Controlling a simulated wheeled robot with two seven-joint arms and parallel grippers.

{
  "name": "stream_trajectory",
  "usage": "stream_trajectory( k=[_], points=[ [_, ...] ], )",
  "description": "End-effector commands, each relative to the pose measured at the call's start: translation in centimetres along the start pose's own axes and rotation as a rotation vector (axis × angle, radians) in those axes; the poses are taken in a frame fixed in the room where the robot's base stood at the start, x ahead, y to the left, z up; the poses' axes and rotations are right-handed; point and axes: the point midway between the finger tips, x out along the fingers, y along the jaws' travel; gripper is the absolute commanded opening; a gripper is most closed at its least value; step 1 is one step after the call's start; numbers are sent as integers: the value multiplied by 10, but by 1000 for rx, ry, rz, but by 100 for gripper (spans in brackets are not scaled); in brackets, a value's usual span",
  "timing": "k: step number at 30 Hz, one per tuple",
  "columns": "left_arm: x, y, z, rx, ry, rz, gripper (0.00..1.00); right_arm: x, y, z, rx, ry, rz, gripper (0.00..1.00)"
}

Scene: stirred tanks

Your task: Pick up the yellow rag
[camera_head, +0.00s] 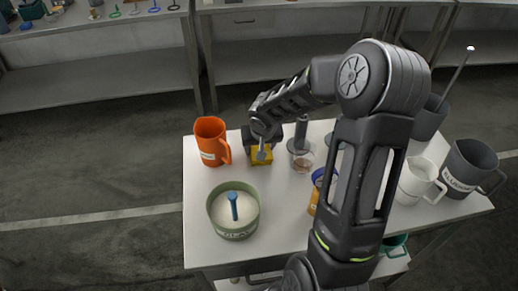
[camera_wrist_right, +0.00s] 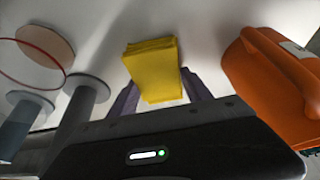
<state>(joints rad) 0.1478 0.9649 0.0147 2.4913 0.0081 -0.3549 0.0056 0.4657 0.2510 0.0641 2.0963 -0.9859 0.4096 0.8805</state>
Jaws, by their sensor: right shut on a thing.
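The yellow rag (camera_head: 261,157) is at the back left of the white table, mostly covered by my right gripper in the head view. In the right wrist view the folded yellow rag (camera_wrist_right: 153,70) sits between the two fingers. My right gripper (camera_head: 262,150) is shut on it, and its fingers (camera_wrist_right: 160,92) show on both sides of the rag. I cannot tell whether the rag is touching the table. My left gripper is not in view.
An orange jug (camera_head: 210,143) stands close left of the gripper. A green tub (camera_head: 234,212) is in front. A small glass (camera_head: 302,160) and grey stands are to the right. White (camera_head: 417,180) and grey (camera_head: 470,166) jugs are at the far right.

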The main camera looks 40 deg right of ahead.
Motion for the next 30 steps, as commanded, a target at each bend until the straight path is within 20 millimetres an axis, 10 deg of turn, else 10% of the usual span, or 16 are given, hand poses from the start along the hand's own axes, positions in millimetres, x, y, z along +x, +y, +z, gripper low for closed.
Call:
stream_trajectory(
  k=[14, 30],
  points=[
    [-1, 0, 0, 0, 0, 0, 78, -8, 0, -4, 1, 3, 1, 18],
    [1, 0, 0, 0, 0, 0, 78, -88, 0, -37, 0, 3, -1, 18]
  ],
)
